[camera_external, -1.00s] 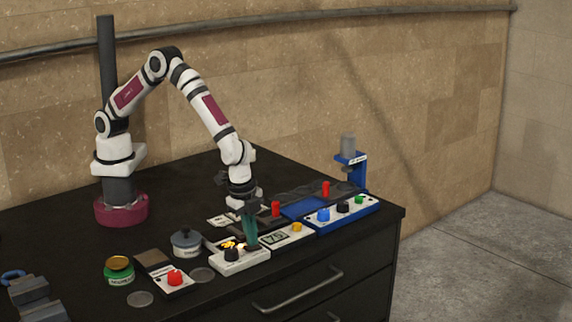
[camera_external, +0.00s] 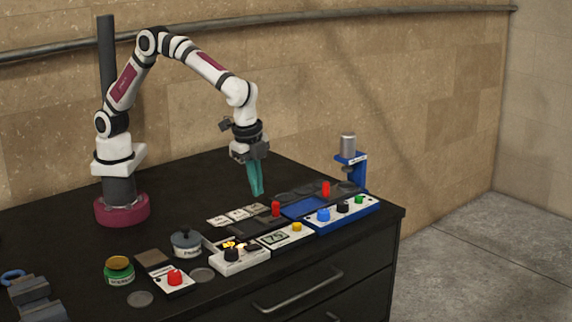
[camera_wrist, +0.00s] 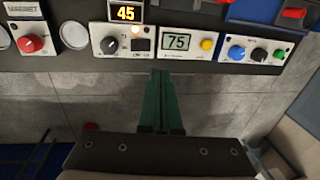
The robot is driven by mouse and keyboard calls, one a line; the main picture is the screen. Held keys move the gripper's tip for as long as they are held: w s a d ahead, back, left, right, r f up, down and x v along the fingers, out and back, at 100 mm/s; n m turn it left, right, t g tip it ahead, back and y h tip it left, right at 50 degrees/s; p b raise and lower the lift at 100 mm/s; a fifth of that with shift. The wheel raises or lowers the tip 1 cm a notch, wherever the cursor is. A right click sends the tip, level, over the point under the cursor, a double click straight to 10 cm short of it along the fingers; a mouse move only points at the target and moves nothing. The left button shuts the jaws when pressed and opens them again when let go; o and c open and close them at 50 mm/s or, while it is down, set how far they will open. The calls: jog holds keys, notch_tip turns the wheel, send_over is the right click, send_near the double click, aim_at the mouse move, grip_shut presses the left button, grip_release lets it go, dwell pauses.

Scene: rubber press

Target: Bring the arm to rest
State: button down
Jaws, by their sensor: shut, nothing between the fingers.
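My gripper (camera_external: 257,192) has teal fingers, shut together with nothing between them. In the external view it hangs in the air above the black table (camera_external: 80,232), behind the row of control panels. In the wrist view the shut fingers (camera_wrist: 160,76) point toward the edge of the table, just below the panels. My arm is bent, with its elbow raised, and the fingers touch nothing that I can see.
A panel with a black knob (camera_external: 231,254), a panel reading 75 (camera_external: 275,238) and a blue press unit (camera_external: 341,213) line the front. A red-knob panel (camera_external: 175,279), a lidded grey pot (camera_external: 186,243) and a green tin (camera_external: 119,271) stand left. A blue stand (camera_external: 352,170) is at the back right.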

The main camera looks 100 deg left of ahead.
jog(key=shift+a+r, duration=0.1)
jog(key=shift+r, duration=0.35)
jog(key=s+a+r+n, duration=0.1)
jog(key=s+a+r, duration=0.2)
jog(key=s+a, duration=0.35)
jog(key=s+a+r+n, duration=0.1)
jog(key=s+a+r, duration=0.35)
jog(key=a, duration=0.25)
jog(key=s+a+f, duration=0.1)
jog(key=s+a, duration=0.1)
jog(key=s, duration=0.4)
jog(key=s+a+f+n+g, duration=0.1)
jog(key=s+a, duration=0.2)
jog(key=s, duration=0.3)
jog(key=s+a+f, duration=0.1)
jog(key=s+a, duration=0.1)
jog(key=s, duration=0.5)
jog(key=shift+a+f+y, duration=0.2)
jog(key=shift+a+y, duration=0.1)
jog(key=shift+a, duration=0.1)
jog(key=shift+n, duration=0.3)
